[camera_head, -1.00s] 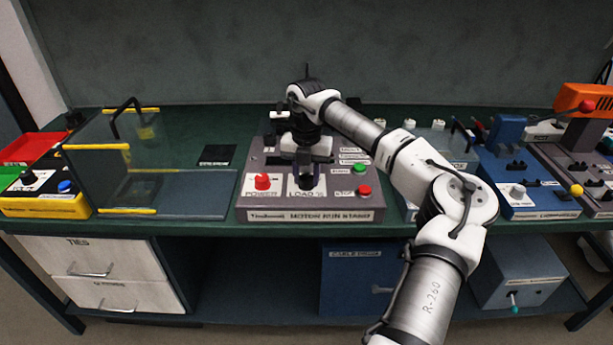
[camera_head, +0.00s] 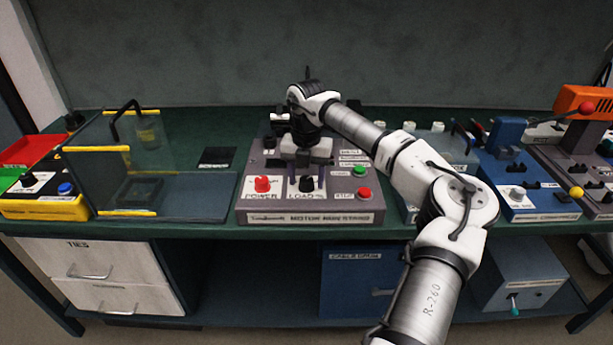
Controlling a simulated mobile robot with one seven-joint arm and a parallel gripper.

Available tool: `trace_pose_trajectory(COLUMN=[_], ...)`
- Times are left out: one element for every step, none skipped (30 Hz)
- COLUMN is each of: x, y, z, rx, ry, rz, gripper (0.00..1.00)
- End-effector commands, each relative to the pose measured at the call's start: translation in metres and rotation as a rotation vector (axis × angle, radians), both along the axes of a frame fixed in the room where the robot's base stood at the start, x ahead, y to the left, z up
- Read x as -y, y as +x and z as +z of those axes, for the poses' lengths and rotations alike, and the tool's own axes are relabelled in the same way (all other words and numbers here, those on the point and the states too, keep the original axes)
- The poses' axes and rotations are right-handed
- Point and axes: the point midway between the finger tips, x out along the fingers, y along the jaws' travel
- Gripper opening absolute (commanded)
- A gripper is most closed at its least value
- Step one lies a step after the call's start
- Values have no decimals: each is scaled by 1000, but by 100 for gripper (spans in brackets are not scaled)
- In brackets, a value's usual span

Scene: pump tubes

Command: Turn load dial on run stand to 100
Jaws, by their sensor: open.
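The motor run stand (camera_head: 245,207) is a grey console on the green bench, with a sloped panel. Its black load dial (camera_head: 306,184) sits at the front middle, above the "LOAD %" label. The dial's pointer and scale are too small to read. My gripper (camera_head: 306,178) points down at the dial from above. Its two fingers are apart, one on each side of the dial. I cannot tell whether they touch it. A red power knob (camera_head: 262,184) is just left of the dial.
A green button (camera_head: 360,169) and a red stop button (camera_head: 364,193) are right of the dial. A clear-walled guard box (camera_head: 95,175) stands to the left. A blue machine (camera_head: 505,160) stands to the right. My arm spans the bench from the right.

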Motion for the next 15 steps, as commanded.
trace_pose_trajectory(x=[0,0,0,0,0,0,0,0,-1,0,0,0,0,0,0], y=[0,0,1,1,1,1,1,1,1,1,1,1,1,1,1], z=[3,5,10,14,19,26,33,40,49,57,64,73,80,87,96], rx=[1,2,3,4,4,4,5,6,5,6,5,5,5,5,5], ry=[0,0,-2,-2,-1,-1,-2,-2,-1,-2,-2,-1,-1,-1,0], rz=[0,0,0,0,0,0,0,-1,0,-1,-2,-1,-2,-1,-1], gripper=[54,54,54,54,54,54,54,54,54,54,54,54,54,54,54])
